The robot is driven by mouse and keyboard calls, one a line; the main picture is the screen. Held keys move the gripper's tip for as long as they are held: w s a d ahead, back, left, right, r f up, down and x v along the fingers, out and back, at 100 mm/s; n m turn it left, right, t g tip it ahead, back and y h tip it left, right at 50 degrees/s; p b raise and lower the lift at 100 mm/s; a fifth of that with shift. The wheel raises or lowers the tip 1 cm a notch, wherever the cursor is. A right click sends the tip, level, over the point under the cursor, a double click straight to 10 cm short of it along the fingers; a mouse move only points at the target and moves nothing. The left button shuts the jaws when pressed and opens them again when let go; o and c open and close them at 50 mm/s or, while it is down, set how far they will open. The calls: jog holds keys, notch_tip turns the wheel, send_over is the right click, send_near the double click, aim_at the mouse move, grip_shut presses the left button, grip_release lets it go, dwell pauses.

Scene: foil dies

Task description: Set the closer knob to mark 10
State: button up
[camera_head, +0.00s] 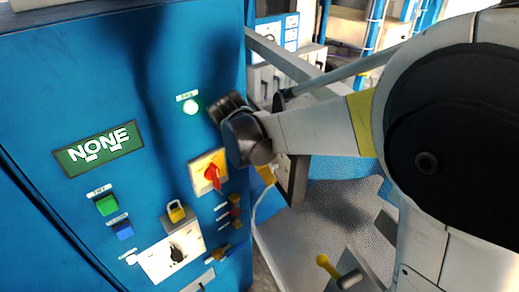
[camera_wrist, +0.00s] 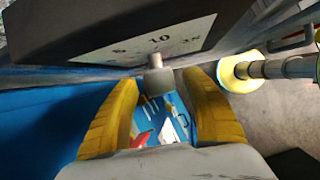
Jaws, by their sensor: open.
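In the wrist view a small grey knob (camera_wrist: 154,80) sticks out below a white scale plate (camera_wrist: 150,40) on a dark housing. The plate reads 10 near its middle, with other marks partly hard to read on both sides. The knob sits close to below the 10, but I cannot tell its exact setting. My gripper (camera_wrist: 161,84) has two yellow fingers, open, one on each side of the knob with visible gaps. In the head view only a yellow finger part of my gripper (camera_head: 266,175) shows below my wrist; the knob is hidden there.
A blue cabinet (camera_head: 60,80) fills the left, with a NONE display (camera_head: 98,149), a red rotary switch (camera_head: 212,175), a padlock (camera_head: 176,211) and buttons. A yellow-tipped lever (camera_head: 328,266) stands at lower right. A yellow round part (camera_wrist: 240,70) on a rod is right of my fingers.

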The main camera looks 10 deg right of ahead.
jog(key=shift+w+d+f, duration=0.15)
jog(key=shift+w+d, duration=0.05)
jog(key=shift+d, duration=0.1)
jog(key=shift+s, duration=0.1)
jog(key=c, duration=1.2)
